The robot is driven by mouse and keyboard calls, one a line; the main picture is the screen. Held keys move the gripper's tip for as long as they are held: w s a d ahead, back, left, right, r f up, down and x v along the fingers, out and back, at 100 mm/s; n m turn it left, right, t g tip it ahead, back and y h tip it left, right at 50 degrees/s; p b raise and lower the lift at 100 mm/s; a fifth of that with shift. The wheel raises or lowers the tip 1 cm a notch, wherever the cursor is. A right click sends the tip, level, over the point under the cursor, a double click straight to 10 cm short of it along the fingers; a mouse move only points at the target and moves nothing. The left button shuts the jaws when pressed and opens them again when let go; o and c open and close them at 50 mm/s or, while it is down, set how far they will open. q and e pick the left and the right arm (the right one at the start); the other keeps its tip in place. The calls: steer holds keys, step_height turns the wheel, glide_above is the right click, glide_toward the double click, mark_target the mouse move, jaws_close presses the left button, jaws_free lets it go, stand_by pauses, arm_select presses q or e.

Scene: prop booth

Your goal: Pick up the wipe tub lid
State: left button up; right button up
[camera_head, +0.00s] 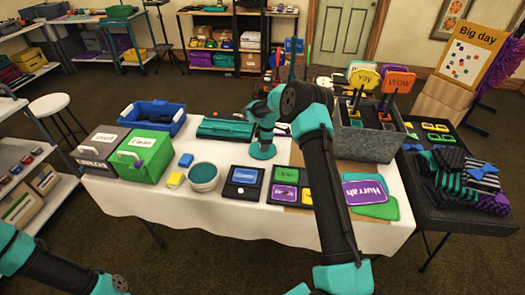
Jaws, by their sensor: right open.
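A round white tub (204,186) stands on the white-covered table, left of the middle. Its top is a teal disc (203,173) inside a pale rim, which looks like the wipe tub lid. My right arm reaches over the table, bends and comes down to the right of the tub. My right gripper (263,148) is low over the table, apart from the tub, with a teal round part at its lower end. It is open and I see nothing held in it. My left arm shows only at the bottom left corner; its gripper is out of view.
A teal case (225,130) is behind, and a grey crate (366,143) with signs stands at right.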

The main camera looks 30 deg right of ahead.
steer(key=shift+f, duration=0.45)
steer(key=c, duration=1)
steer(key=shift+r, duration=0.1)
step_height(320, 180, up, 10)
steer(key=shift+f, duration=0.1)
steer(key=shift+a, duration=0.15)
stand_by(0.5)
